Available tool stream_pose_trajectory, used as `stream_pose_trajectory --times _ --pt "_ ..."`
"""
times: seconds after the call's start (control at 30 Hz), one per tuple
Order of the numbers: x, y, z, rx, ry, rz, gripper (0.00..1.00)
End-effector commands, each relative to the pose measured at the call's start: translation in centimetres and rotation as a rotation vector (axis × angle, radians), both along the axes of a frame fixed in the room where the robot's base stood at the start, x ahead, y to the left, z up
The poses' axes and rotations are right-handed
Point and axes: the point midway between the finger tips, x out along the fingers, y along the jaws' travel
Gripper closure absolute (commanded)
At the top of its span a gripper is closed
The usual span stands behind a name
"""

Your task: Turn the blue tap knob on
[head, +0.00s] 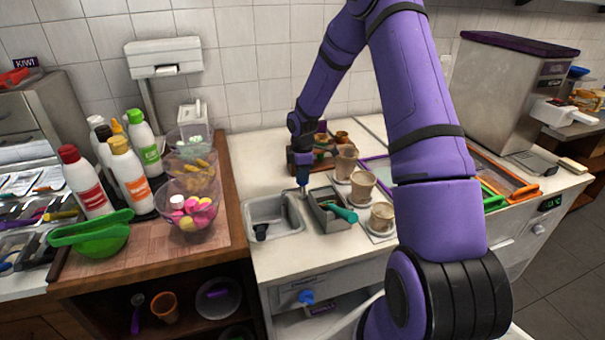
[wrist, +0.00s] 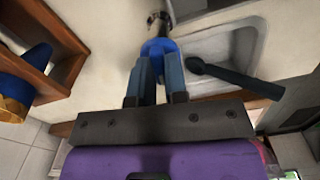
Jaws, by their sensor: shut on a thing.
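The blue tap knob (wrist: 158,47) sits on top of a metal tap (wrist: 158,20) in the wrist view. My gripper (wrist: 158,66) has its two blue-grey fingers on either side of the knob and is shut on it. In the head view my gripper (head: 303,180) points down at the back right corner of the sink (head: 284,207). The knob is mostly hidden there by the fingers. How far the knob is turned cannot be told.
A dark-handled utensil (wrist: 235,82) lies across the sink edge close to my gripper. A wooden rack (head: 293,160) stands behind. Bottles and bowls stand at left.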

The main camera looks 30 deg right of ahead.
Motion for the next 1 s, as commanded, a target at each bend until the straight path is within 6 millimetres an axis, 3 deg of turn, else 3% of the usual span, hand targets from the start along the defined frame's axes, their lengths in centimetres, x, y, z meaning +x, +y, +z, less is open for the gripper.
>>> stream_pose_trajectory --times 1.0 --pt "0.07 0.03 0.06 -0.001 -0.002 -0.954 1.00"
